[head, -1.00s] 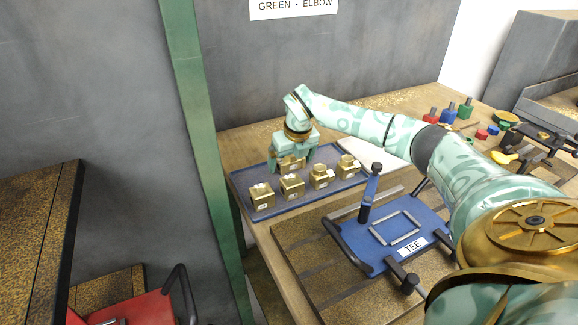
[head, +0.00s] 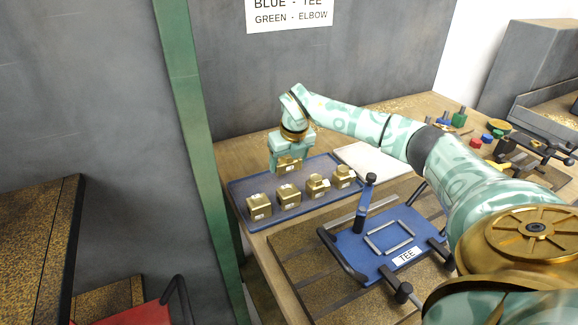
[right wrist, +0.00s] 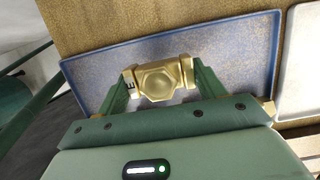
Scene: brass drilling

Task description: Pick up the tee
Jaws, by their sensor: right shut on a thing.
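My right gripper (head: 289,158) is shut on a brass fitting (head: 288,164) above the back of the blue tray (head: 238,191). In the right wrist view the fitting (right wrist: 160,80) sits between both fingers (right wrist: 162,88). It has a hexagonal boss facing the camera and a short arm on each side, a tee shape, with a partly visible letter mark at its left end. Its underside is hidden. My left gripper is not in view.
Several brass pieces (head: 288,196) stand in a row along the tray's front. A blue fixture (head: 375,243) labelled TEE, with an upright post, is to the right. A white sheet (head: 372,160) lies behind it. Coloured parts (head: 487,138) are at far right.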

